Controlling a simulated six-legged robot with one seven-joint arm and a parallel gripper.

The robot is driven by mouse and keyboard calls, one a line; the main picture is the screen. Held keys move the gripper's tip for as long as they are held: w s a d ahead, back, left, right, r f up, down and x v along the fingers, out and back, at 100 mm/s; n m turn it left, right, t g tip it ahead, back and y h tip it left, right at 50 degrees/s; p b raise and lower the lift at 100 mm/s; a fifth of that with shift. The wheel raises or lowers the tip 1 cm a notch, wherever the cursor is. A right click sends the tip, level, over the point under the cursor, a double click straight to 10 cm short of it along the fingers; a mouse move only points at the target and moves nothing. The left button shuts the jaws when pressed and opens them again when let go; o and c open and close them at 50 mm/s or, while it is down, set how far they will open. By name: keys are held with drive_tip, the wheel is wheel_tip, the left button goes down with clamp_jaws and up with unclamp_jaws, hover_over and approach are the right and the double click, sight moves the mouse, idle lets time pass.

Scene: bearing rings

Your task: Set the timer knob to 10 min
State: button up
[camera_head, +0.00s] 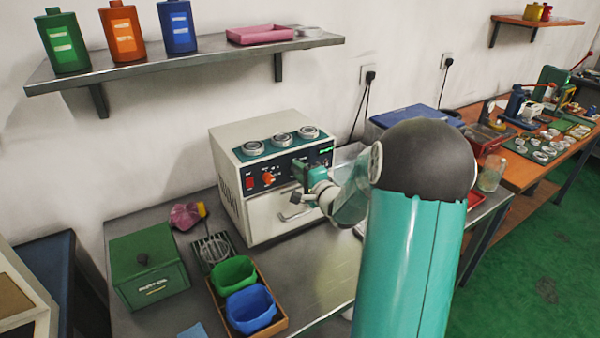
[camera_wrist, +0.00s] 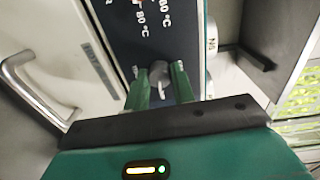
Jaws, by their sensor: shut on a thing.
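The cream heater box (camera_head: 228,165) stands on the grey bench against the wall, with a dark control panel (camera_head: 254,181) on its front. In the wrist view, the two green fingers of my gripper (camera_wrist: 159,78) are shut on a grey knob (camera_wrist: 158,70) with a pale pointer. Temperature marks (camera_wrist: 140,17) show beside it. The timer scale cannot be read.
Several metal rings (camera_head: 282,139) lie on top of the box. A door handle (camera_head: 295,212) sticks out below the panel; it also shows in the wrist view (camera_wrist: 25,85). Green (camera_head: 233,270) and blue (camera_head: 250,308) bins and a green box (camera_head: 148,265) stand at front left.

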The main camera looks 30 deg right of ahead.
drive_tip(key=o, duration=1)
drive_tip(key=shift+s, duration=0.1)
drive_tip(key=s, duration=1.3)
drive_tip(key=shift+s+a+r, duration=0.25)
drive_tip(key=shift+s+a, duration=0.05)
drive_tip(key=shift+a, duration=0.05)
